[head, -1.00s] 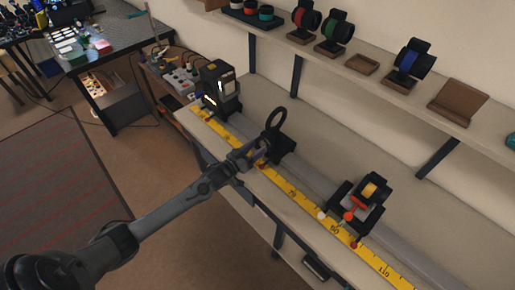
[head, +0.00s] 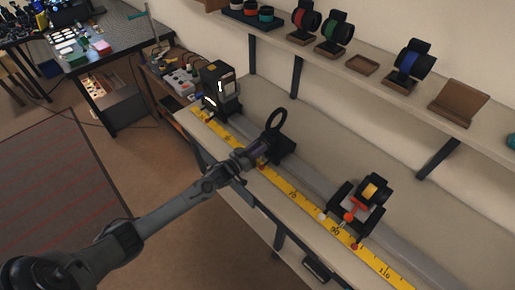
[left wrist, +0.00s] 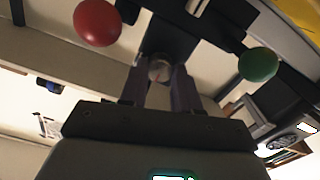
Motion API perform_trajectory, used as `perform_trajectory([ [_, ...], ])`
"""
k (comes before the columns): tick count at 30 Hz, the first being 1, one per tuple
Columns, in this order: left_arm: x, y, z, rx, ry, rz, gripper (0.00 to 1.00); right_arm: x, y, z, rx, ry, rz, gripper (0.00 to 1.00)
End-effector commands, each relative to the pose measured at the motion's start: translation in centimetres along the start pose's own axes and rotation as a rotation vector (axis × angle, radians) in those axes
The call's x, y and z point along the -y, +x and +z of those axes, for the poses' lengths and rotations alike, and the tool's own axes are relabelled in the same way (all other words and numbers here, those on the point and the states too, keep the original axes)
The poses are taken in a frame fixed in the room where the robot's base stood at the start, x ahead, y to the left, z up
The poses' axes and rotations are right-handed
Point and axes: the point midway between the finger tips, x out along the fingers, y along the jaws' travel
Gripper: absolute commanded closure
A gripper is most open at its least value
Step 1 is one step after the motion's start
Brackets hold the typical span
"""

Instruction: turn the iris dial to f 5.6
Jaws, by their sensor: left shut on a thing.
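A black mount with an upright open ring (head: 277,121) stands on the rail, its dark base (head: 285,146) below the ring. My left gripper (head: 262,149) reaches in from the left and is at the near side of this mount. In the left wrist view its fingers (left wrist: 160,78) are shut on a small grey round knob (left wrist: 158,67). A red ball (left wrist: 97,22) is left of the fingers and a green ball (left wrist: 258,64) is right of them. I cannot read any f-number or dial mark. My right gripper is not in view.
A yellow scale (head: 290,192) runs along the bench in front of the grey rail (head: 315,180). Another carriage (head: 358,205) with red parts stands to the right, and a black lamp-like box (head: 218,85) to the left. A shelf (head: 340,70) with holders is behind.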

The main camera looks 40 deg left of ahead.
Motion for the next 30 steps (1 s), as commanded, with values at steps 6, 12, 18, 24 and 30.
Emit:
perform_trajectory([
  [6,0.0,0.0,-0.04,-0.001,0.035,0.0,0.99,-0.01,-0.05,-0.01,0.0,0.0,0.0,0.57],
  [12,-0.01,0.0,-0.08,-0.001,0.136,0.0,0.99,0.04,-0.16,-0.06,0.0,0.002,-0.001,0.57],
  [18,-0.05,0.0,-0.08,-0.001,0.301,0.0,0.99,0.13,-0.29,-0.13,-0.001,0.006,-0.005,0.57],
  [24,-0.1,0.01,-0.06,-0.001,0.491,0.001,0.99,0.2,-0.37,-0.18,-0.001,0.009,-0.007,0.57],
  [30,-0.15,0.03,-0.04,-0.002,0.677,0.001,0.99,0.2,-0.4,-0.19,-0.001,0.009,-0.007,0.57],
])
